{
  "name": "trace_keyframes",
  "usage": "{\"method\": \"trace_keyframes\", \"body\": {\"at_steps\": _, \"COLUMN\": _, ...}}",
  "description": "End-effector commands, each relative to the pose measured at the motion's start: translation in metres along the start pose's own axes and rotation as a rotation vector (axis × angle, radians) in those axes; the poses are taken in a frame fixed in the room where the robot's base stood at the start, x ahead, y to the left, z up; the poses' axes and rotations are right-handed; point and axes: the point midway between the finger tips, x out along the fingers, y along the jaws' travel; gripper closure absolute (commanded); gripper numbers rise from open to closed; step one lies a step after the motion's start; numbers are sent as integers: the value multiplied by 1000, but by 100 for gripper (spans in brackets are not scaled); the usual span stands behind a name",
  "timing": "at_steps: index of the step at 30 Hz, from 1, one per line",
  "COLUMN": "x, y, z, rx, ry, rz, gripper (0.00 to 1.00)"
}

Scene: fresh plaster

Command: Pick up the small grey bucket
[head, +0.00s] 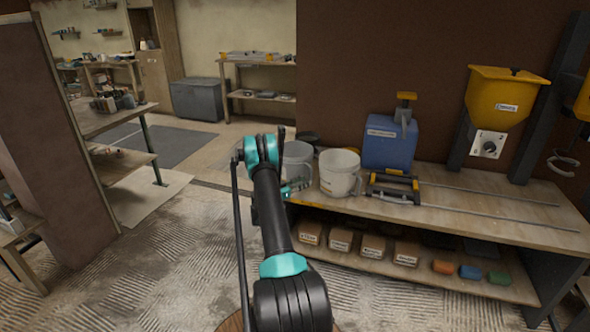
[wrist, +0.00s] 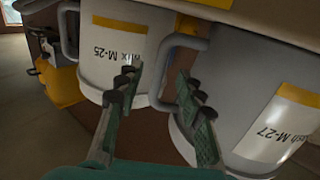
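The small grey bucket (head: 298,158) stands on the workbench, partly behind my arm in the head view. In the wrist view the grey bucket (wrist: 235,95) fills the right side, with a label ending in M-27 and a yellow band. Its looped side handle (wrist: 162,62) reaches toward my fingers. My gripper (wrist: 157,78) is open, with a clear gap between its fingers. The handle shows behind the gap and the right finger; I cannot tell whether it lies between the fingers. In the head view my gripper (head: 297,187) is low in front of the bucket, partly hidden.
A white bucket (head: 339,174) stands close on the right; a bucket labelled M-25 (wrist: 115,52) is beside the grey one in the wrist view. A blue container (head: 388,145) and a yellow-and-black tool (head: 394,187) are farther right.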

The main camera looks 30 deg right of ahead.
Motion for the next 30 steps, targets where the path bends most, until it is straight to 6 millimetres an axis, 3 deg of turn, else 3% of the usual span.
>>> {"method": "trace_keyframes", "body": {"at_steps": 10, "x": 44, "y": 0, "z": -2, "rx": 0, "ry": 0, "rz": 2, "gripper": 63}}
{"method": "trace_keyframes", "body": {"at_steps": 18, "x": 49, "y": 0, "z": -3, "rx": 0, "ry": 0, "rz": 0, "gripper": 63}}
{"method": "trace_keyframes", "body": {"at_steps": 27, "x": 49, "y": 0, "z": -2, "rx": 0, "ry": 0, "rz": 0, "gripper": 99}}
{"method": "trace_keyframes", "body": {"at_steps": 30, "x": 49, "y": 0, "z": -2, "rx": 0, "ry": 0, "rz": 0, "gripper": 100}}
